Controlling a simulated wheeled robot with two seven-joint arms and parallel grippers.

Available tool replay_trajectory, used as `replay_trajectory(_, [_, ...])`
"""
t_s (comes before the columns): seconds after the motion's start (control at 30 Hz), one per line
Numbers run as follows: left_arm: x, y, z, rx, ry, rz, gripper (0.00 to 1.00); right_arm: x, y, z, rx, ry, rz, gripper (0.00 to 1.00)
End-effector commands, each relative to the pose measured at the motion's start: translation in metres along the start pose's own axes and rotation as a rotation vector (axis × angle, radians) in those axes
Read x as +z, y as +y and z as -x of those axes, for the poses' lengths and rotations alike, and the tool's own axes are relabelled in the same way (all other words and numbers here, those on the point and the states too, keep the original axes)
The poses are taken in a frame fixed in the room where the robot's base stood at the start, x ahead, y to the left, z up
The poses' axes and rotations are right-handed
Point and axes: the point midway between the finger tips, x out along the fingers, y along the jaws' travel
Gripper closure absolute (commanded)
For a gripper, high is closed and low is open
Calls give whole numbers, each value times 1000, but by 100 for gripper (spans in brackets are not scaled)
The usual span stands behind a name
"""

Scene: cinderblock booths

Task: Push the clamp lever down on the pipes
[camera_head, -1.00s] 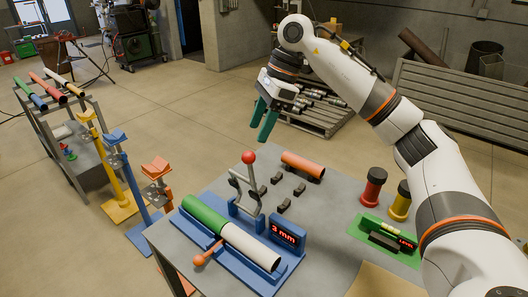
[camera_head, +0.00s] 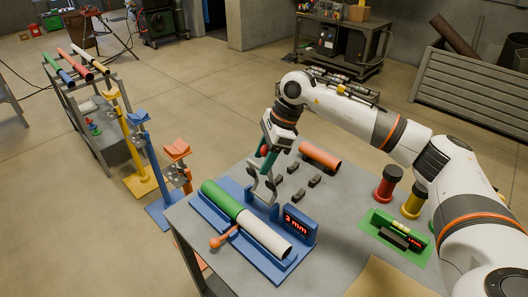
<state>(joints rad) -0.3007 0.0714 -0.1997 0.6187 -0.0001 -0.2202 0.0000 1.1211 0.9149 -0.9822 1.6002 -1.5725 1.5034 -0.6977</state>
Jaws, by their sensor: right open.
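A green pipe (camera_head: 220,199) and a white pipe (camera_head: 265,239) lie end to end in a blue fixture (camera_head: 240,252) on the grey table. The grey clamp lever (camera_head: 252,187) stands up behind the pipes, raised off them. My right gripper (camera_head: 267,162), with teal fingers, is open at the top of the lever. The fingers mostly cover the lever's red ball knob; I cannot tell whether they touch it. My left gripper is not in view.
The fixture has a red "3 mm" display (camera_head: 297,224) and an orange-knobbed handle (camera_head: 222,241). Several small black blocks and an orange pipe (camera_head: 320,155) lie behind. A green level (camera_head: 398,232) and red and yellow spools stand right. Pipe stands (camera_head: 180,152) are left of the table.

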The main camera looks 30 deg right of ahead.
Motion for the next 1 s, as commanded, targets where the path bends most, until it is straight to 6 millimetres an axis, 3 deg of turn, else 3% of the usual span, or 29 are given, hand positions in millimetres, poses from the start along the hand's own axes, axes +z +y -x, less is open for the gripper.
replay_trajectory(0.3, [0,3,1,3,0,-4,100,0,0,-3,-1,0,0,50])
replay_trajectory(0.6, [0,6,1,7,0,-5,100,0,0,-2,0,0,0,99])
replay_trajectory(1.0, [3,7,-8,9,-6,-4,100,-10,7,-9,28,-40,14,100])
